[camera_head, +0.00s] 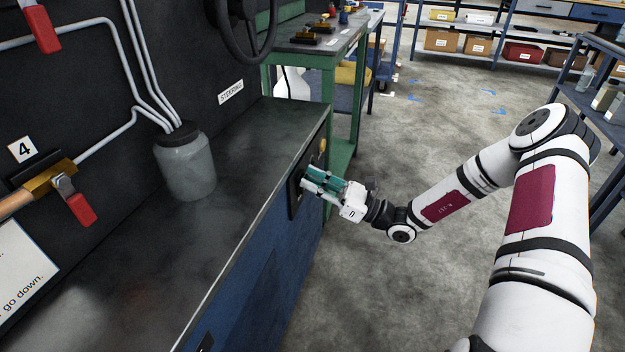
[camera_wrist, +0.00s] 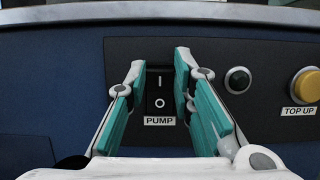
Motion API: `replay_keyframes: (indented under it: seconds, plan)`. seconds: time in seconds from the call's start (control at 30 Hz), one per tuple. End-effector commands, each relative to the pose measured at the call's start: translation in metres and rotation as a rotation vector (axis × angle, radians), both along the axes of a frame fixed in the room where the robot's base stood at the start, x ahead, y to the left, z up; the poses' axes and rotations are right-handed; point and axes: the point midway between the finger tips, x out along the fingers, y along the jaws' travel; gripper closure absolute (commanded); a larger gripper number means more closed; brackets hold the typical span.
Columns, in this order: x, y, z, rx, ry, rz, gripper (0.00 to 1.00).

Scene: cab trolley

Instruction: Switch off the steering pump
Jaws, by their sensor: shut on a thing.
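The pump switch (camera_wrist: 160,91) is a black rocker with "I" at the top and "O" at the bottom, above a "PUMP" label (camera_wrist: 159,121). It sits on a dark panel (camera_wrist: 260,55) on the trolley's blue front. My gripper (camera_wrist: 161,62) has one teal-padded finger on each side of the switch and is shut on it. I cannot tell which way the rocker is tilted. In the head view my gripper (camera_head: 304,180) reaches the panel on the trolley's front face, and its fingers hide the switch there.
Right of the switch are a dark round indicator (camera_wrist: 238,80) and a yellow "TOP UP" button (camera_wrist: 307,86). A grey jar (camera_head: 187,168) with pipes stands on the trolley top (camera_head: 235,155). A "STEERING" label (camera_head: 231,92) is on the back board. The floor behind my arm is clear.

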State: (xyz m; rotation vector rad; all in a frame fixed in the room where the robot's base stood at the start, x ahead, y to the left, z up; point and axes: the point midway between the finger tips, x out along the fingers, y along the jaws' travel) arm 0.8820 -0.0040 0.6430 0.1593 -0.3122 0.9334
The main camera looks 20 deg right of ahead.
Motion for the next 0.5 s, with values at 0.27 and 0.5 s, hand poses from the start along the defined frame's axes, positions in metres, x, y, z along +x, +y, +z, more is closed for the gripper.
replay_keyframes:
  seconds: [0.27, 0.5]
  plan:
    - [-0.0008, -0.001, -0.0035, 0.078, -0.055, -0.001, 1.0]
    - [-0.0012, -0.0011, -0.0034, 0.078, -0.056, 0.0, 1.0]
